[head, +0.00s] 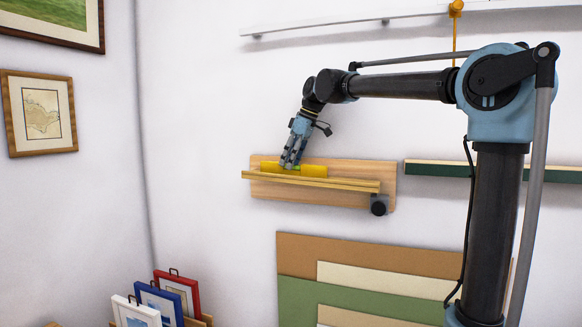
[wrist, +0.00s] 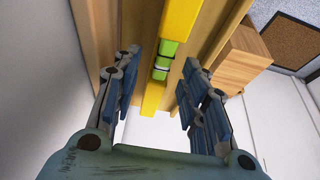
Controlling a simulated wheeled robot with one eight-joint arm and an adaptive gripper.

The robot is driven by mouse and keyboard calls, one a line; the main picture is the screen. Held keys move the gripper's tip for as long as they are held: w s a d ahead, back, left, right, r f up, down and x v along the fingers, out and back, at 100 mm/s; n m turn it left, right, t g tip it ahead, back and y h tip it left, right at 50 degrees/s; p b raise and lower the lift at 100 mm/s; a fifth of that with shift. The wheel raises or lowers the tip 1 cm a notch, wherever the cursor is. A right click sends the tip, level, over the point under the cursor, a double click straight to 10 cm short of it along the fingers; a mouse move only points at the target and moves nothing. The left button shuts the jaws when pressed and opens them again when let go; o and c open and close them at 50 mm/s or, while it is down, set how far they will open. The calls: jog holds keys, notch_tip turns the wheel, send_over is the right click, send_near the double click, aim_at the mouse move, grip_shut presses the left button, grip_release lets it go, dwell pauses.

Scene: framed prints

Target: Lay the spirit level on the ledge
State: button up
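The yellow spirit level (head: 314,171) lies lengthwise along the wooden ledge (head: 345,185) on the wall in the head view. In the wrist view the yellow level (wrist: 181,18) with its green vial (wrist: 163,62) runs between my fingers, along the wood. My gripper (head: 290,163) points down over the middle of the level and hides part of it in the head view. In the wrist view my gripper (wrist: 161,62) is open, with a finger on each side of the level and gaps showing between.
A dark round knob (head: 378,205) sits under the ledge's right end. A green-fronted shelf (head: 440,170) is to the right, and a white rail (head: 340,20) runs above. Large boards (head: 300,255) lean below; framed prints (head: 178,290) stand at lower left.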

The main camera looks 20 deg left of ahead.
jog(key=v, duration=1)
jog(key=shift+r, duration=0.3)
jog(key=shift+s+d, duration=0.1)
